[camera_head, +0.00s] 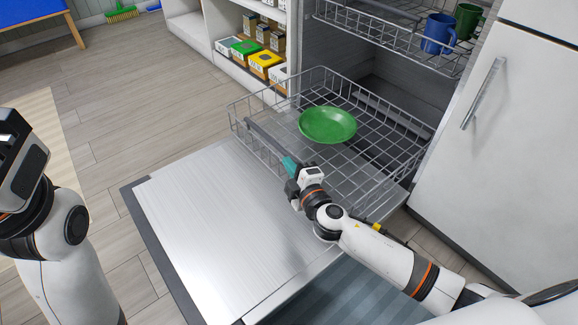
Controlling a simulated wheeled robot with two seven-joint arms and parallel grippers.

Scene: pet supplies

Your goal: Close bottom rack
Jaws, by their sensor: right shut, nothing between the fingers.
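The bottom rack (396,117) is a grey wire basket, slid out of the dishwasher over its lowered door (205,220). A green plate (328,125) lies in it. My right gripper (288,165) is shut and empty at the rack's front side, close to the wires; I cannot tell whether it touches them. My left gripper (18,150) is at the left edge of the view, away from the rack; its fingers do not show clearly.
The upper rack (385,32) is also partly out, with a blue mug (437,34) and a green mug (467,22). A white cabinet door with a handle (483,93) stands at the right. Shelves with boxes (264,62) are behind.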

